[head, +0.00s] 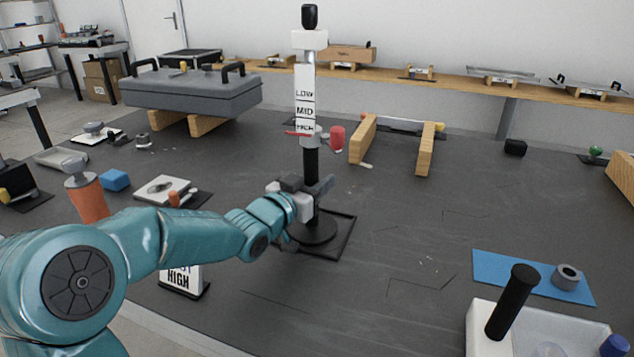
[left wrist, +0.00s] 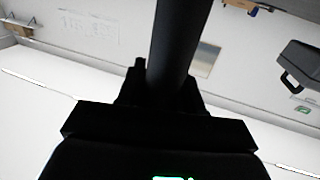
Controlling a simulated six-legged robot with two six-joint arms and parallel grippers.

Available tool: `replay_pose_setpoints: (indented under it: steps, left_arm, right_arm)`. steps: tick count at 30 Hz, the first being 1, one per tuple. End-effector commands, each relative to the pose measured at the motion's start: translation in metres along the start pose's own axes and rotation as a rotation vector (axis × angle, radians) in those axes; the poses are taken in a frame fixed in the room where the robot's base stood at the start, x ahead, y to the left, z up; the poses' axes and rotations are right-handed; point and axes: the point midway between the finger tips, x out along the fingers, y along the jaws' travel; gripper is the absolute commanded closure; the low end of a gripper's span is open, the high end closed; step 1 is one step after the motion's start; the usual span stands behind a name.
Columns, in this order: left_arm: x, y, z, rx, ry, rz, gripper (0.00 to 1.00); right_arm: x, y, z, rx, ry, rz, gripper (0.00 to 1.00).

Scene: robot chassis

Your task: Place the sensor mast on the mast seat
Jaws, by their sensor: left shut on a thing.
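The sensor mast (head: 310,165) is a tall upright pole with a white head, a black top and a white LOW, MID, HIGH label. A red knob sticks out at its right side. My left gripper (head: 308,203) is shut around the lower black part of the pole. The dark pole also shows between the fingers in the left wrist view (left wrist: 174,45). Below it is a black round base (head: 318,236) inside a square frame (head: 345,240), which looks like the mast seat. Whether the pole rests there cannot be told. My right gripper is not in view.
A grey case (head: 195,92) rests on wooden blocks at the back left. Two wooden supports (head: 426,148) stand behind the mast to the right. A blue mat (head: 510,268) and a white tray (head: 482,330) lie at front right. Bare table lies right of the mast.

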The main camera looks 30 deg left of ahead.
Motion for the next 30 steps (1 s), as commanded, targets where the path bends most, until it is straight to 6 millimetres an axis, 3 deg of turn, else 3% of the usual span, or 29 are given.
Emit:
replay_pose_setpoints:
  steps: [3, 4, 6, 17, 20, 30]
  left_arm:
    - [0.0, 0.0, 0.002, 0.001, 0.006, 0.0, 1.0]
    - [0.0, 0.0, 0.004, 0.0, 0.0, 0.0, 0.62]
    - [0.0, 0.0, 0.003, 0.0, 0.0, 0.0, 0.39]
    - [0.0, 0.0, -0.003, 0.0, 0.0, 0.0, 0.39]
    - [-0.014, -0.001, -0.001, 0.001, -0.001, -0.002, 0.39]
    - [-0.092, -0.001, -0.001, 0.001, 0.0, -0.004, 0.39]
  right_arm:
    - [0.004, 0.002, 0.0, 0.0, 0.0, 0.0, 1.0]
    - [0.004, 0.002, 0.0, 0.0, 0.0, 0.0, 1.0]
    - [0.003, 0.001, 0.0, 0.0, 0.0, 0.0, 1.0]
    - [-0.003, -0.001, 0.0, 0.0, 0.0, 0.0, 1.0]
    - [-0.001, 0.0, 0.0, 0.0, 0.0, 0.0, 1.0]
    - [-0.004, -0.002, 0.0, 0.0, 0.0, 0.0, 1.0]
